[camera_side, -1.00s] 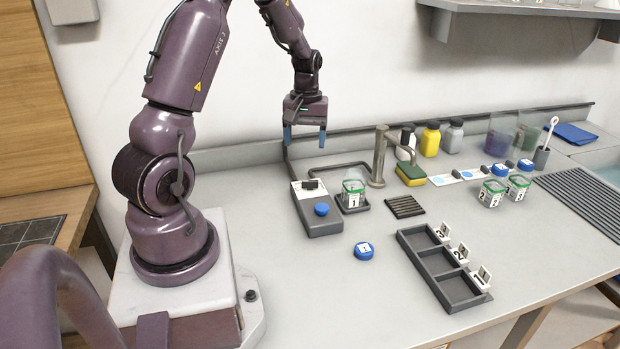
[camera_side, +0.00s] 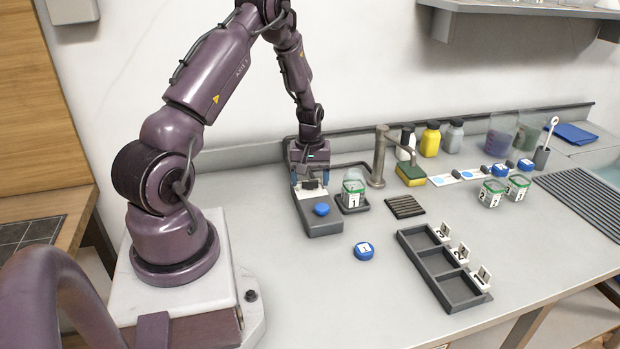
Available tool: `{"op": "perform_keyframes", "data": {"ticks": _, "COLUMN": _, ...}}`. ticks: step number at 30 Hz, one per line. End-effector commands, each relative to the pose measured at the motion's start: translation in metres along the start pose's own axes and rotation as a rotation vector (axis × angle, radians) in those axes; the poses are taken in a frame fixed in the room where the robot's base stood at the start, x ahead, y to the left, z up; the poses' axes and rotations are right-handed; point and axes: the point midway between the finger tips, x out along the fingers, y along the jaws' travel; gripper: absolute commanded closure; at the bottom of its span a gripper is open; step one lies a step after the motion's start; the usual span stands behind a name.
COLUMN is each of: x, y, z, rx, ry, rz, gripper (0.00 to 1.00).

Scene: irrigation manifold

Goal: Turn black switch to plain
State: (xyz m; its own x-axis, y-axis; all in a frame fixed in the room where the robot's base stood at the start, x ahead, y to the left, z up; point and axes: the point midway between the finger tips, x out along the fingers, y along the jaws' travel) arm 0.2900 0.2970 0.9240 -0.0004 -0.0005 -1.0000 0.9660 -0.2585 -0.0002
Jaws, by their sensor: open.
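The black switch (camera_side: 309,185) sits on the white top plate of a grey control box (camera_side: 325,228), near its far end. A blue round knob or button (camera_side: 321,209) is on the same box, nearer the front. My gripper (camera_side: 310,182) is low over the far end of the box, with its blue fingers apart on the left and right of the switch. I cannot tell whether the fingers touch it. Any markings for the switch positions are too small to read.
A jar labelled 1 (camera_side: 352,194) stands close to the box's right side, with a tap (camera_side: 379,158) behind it. A blue lid (camera_side: 364,251) lies in front. A dark three-compartment tray (camera_side: 437,268) is at the right. The counter left of the box is clear.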

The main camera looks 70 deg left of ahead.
Motion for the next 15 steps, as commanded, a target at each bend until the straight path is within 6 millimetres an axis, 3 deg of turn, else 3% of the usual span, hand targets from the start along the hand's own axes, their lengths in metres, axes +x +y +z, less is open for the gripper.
{"op": "perform_keyframes", "data": {"ticks": 10, "x": 0.0034, "y": 0.0002, "z": -0.0002, "rx": 0.000, "ry": 0.001, "rz": 0.001, "gripper": 0.32}}
{"op": "perform_keyframes", "data": {"ticks": 15, "x": 0.0032, "y": 0.0001, "z": -0.0002, "rx": 0.000, "ry": 0.001, "rz": 0.000, "gripper": 0.71}}
